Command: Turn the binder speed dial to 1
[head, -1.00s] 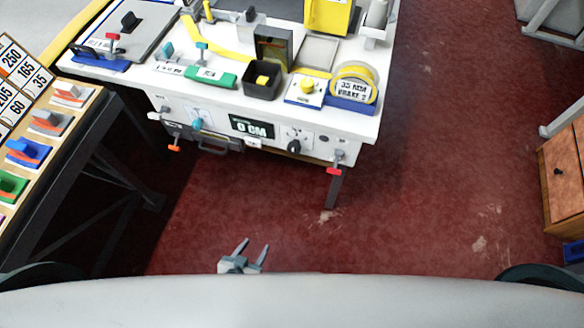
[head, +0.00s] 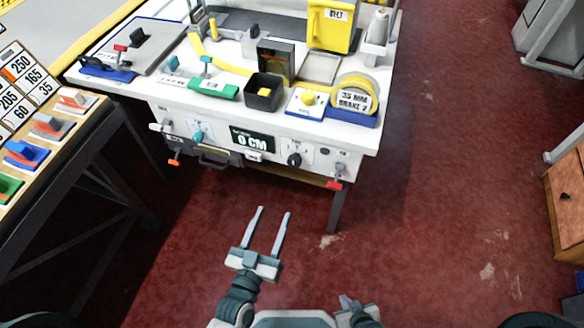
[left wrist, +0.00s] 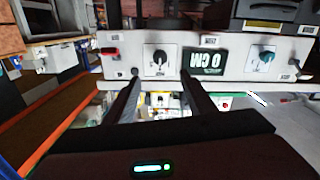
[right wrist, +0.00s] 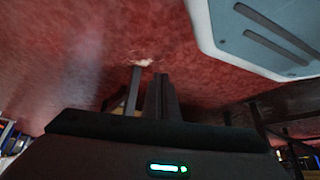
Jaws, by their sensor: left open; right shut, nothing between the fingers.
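On the front panel of the white table is a black dial (head: 294,160) with marks around it; its label is too small to read. It shows upside down in the left wrist view (left wrist: 158,58), its small markings unreadable. A teal knob (head: 197,136) sits further left on the panel, past the "0 CM" display (head: 253,140). My left gripper (head: 274,212) is open and empty, below and in front of the panel, apart from the dial. My right gripper (head: 347,299) is low at the bottom edge, shut and empty; its fingers show in the right wrist view (right wrist: 147,76).
A red-tipped lever (head: 335,184) is right of the dial and an orange-tipped lever (head: 174,161) hangs at the left. The tabletop holds a black bin (head: 264,97) and a tape roll (head: 355,95). A sample bench (head: 70,135) stands left. Red floor is clear at right.

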